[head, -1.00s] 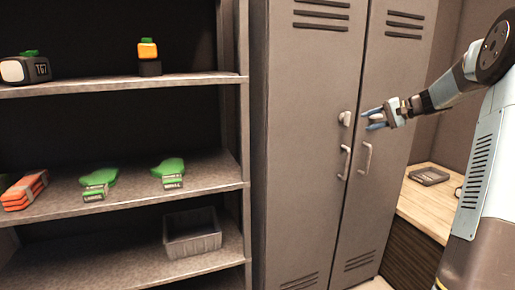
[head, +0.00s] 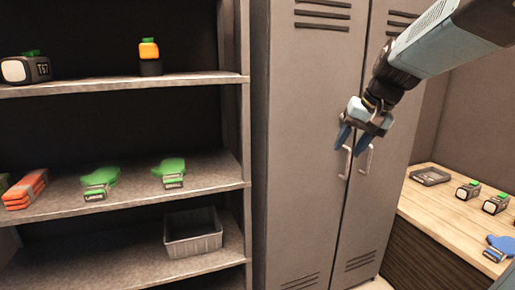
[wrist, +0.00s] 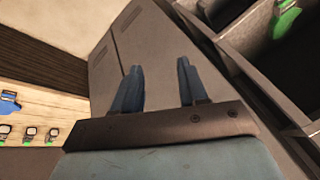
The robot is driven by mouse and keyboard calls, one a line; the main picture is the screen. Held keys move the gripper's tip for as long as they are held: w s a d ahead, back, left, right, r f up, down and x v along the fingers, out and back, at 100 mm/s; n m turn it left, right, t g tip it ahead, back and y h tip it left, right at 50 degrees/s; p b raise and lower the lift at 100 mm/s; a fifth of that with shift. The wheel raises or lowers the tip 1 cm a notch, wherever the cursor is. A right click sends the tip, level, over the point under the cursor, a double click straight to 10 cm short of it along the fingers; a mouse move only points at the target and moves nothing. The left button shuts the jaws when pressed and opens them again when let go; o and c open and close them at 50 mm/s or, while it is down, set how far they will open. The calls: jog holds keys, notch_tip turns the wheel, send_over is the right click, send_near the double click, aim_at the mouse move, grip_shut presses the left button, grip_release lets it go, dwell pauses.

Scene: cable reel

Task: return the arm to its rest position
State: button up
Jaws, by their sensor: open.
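My gripper (head: 350,138) hangs from my arm at the upper right of the head view, in front of the grey locker (head: 310,130). Its two blue fingers point down and stand apart, with nothing between them. In the head view the fingers overlap the area by the locker's door handles (head: 364,162); whether they touch is not clear. In the wrist view the gripper (wrist: 157,85) is open and empty, with the locker doors (wrist: 155,40) beyond it.
At left, a shelf unit (head: 120,82) holds green items (head: 170,172), orange items (head: 27,190) and a grey bin (head: 193,232). At right, a wooden counter (head: 440,218) holds a tray (head: 430,176), small boxed devices (head: 468,190) and a blue item (head: 499,246).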

jog(key=s+f+n+h, duration=0.1)
jog(key=s+f, duration=0.1)
jog(key=s, duration=0.6)
jog(key=s+d+f+n+t+h, duration=0.1)
jog(key=s+f+h, duration=0.1)
jog(key=s, duration=0.7)
jog(key=shift+f+t, duration=0.3)
jog(key=shift+f, duration=0.05)
jog(key=shift+c, duration=0.5)
